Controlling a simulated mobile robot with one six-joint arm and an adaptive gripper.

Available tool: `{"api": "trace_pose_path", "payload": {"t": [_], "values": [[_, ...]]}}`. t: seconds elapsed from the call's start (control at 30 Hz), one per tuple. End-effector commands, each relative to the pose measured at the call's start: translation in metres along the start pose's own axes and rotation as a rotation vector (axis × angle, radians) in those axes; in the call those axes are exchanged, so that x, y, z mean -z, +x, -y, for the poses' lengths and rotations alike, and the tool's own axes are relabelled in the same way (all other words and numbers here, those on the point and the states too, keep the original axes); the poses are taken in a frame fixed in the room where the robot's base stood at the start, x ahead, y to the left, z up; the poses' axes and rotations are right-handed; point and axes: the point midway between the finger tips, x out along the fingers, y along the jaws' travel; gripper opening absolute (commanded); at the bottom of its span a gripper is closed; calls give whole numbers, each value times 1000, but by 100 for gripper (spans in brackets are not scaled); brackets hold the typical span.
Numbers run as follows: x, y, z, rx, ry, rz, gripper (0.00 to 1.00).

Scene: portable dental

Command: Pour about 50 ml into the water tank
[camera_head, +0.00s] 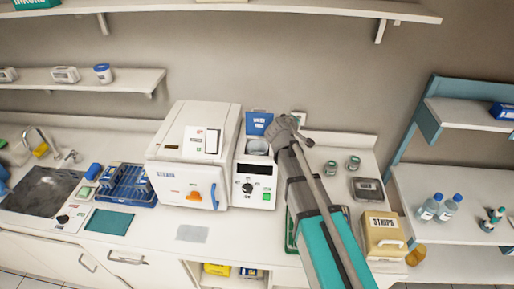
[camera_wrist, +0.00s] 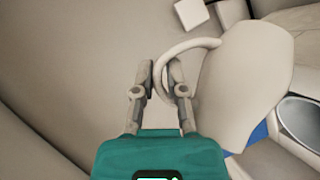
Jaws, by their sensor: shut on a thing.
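My gripper (camera_wrist: 163,76) is shut on the curved handle of a pale jug (camera_wrist: 248,75), whose body lies to the right of the fingers in the wrist view. The jug's spout and contents are hidden there, and I cannot make out its level. In the head view my gripper (camera_head: 287,127) is above the right side of a white unit with a raised blue lid (camera_head: 258,123). The unit's open water tank (camera_head: 257,147) shows below the lid, left of the gripper. A round grey-lined opening (camera_wrist: 302,118) shows at the right of the wrist view, apart from the fingers.
A white steriliser (camera_head: 185,160) stands left of the tank unit. A blue rack (camera_head: 130,183) and sink (camera_head: 40,190) are further left. Two small jars (camera_head: 342,166), a dark box (camera_head: 367,190) and a strips box (camera_head: 383,235) stand right of my arm.

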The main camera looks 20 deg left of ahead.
Motion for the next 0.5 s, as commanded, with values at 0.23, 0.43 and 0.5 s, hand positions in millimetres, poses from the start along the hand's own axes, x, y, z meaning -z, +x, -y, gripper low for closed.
{"api": "trace_pose_path", "payload": {"t": [0.23, 0.43, 0.5], "values": [[14, -11, -1, -73, -94, 15, 0], [17, -14, 1, -107, -137, 22, 0], [18, -14, 2, -115, -147, 24, 0]]}}
